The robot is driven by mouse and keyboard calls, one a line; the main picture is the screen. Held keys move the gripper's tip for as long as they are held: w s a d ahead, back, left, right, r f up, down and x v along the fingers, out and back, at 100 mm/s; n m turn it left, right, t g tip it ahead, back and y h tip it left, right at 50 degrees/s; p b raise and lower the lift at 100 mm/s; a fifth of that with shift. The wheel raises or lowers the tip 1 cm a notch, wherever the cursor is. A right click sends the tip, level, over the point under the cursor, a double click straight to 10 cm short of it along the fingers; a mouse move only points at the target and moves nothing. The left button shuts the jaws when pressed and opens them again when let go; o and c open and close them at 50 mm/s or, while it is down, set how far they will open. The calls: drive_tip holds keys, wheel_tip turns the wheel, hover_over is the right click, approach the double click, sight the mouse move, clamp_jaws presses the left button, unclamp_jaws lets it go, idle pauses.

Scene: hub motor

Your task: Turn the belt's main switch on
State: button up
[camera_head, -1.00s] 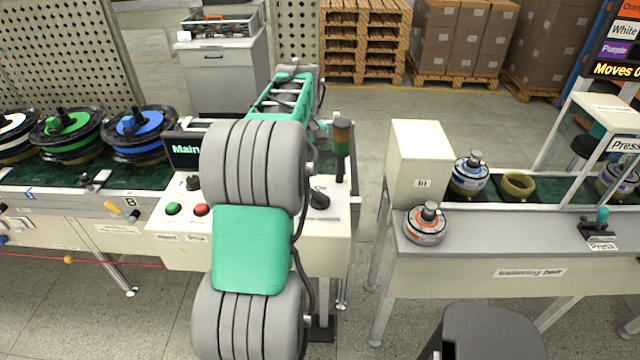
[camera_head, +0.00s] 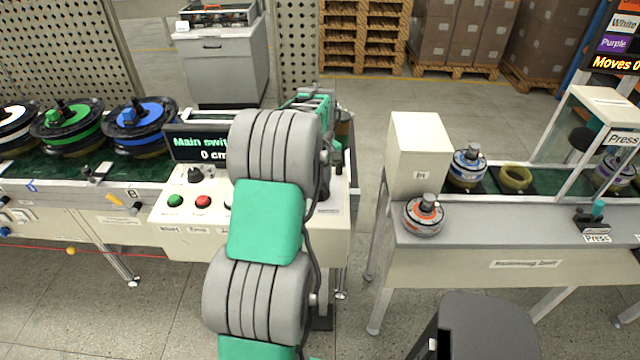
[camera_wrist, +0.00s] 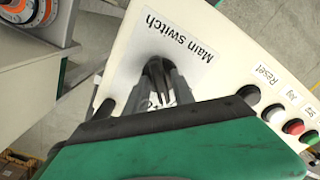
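The control box (camera_head: 170,222) stands in the middle of the head view, largely behind my arm. In the wrist view its white plate (camera_wrist: 205,50) reads "Main switch". My gripper's dark fingers (camera_wrist: 160,75) point down at this plate, just below the printed words. The switch knob cannot be told apart from the fingers there, and my arm hides it in the head view. Whether the fingers touch or grip it is unclear. The display (camera_head: 190,143) on the box shows "Main swit" and "0 cm", partly covered by my arm.
A green button (camera_head: 175,200), a red button (camera_head: 203,202) and a black knob (camera_head: 195,175) sit left of my arm. A bench (camera_head: 470,235) with an orange-marked hub (camera_head: 424,215) stands at right.

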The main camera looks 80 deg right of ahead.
clamp_jaws()
drive_tip(key=shift+m, duration=0.3)
idle(0.3)
drive_tip(key=m+b, duration=0.1)
drive_tip(key=m, duration=0.3)
drive_tip(key=shift+m, duration=1.9)
drive_tip(key=shift+o, duration=1.1)
unclamp_jaws()
